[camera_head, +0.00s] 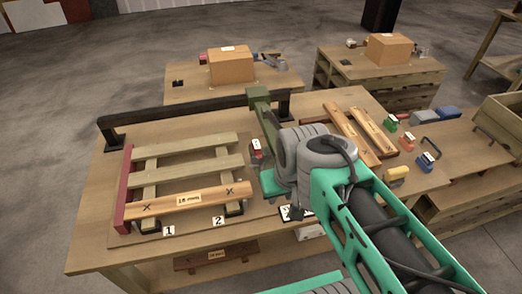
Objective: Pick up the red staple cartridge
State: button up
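A small red block with a white label (256,153), which looks like the red staple cartridge, is on the workbench (85,235) just left of my grey wrist. Part of it may be hidden. My arm reaches in from the lower right, and its grey wrist covers the bench right of the red block. A green part at the end of my arm (268,184) shows just below the red block. The fingertips cannot be made out, so I cannot tell whether my gripper is open, shut or touching the block.
A slatted wooden pallet piece (190,198) lies left on the bench. A black rail (180,110) and an olive-green upright (259,105) stand behind. Loose planks (352,130) lie right, beyond them green (390,123), orange (407,142) and blue (426,163) labelled blocks.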

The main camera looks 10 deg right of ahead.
aim_at(256, 148)
jog(key=u, duration=0.1)
jog(key=k, duration=0.45)
jog(key=u, duration=1.9)
jog(key=i, duration=1.5)
jog(key=z, duration=0.6)
